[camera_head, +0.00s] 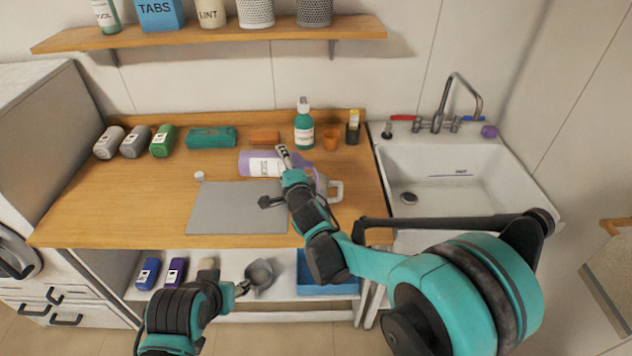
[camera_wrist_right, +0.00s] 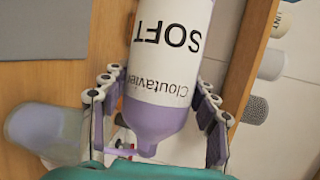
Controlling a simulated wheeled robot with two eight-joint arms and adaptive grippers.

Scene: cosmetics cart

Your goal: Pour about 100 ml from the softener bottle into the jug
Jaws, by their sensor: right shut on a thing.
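The softener bottle (camera_head: 258,163) is purple with a white label and lies nearly horizontal, its neck end towards the right. My right gripper (camera_head: 290,160) is shut on it; the wrist view shows the fingers on both sides of the bottle (camera_wrist_right: 163,75) near its shoulder. The jug (camera_head: 336,190) is mostly hidden behind my right arm, with its pale handle showing. In the wrist view the translucent jug (camera_wrist_right: 45,130) has a purple tint inside, beside the bottle's neck. A thin purple streak shows at the mouth. My left gripper (camera_head: 241,288) is low at the front; its fingers are unclear.
A white cap (camera_head: 199,176) and a grey mat (camera_head: 235,215) lie on the counter. A green bottle (camera_head: 304,130) and an orange cup (camera_head: 330,140) stand behind. The sink (camera_head: 455,170) is at right.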

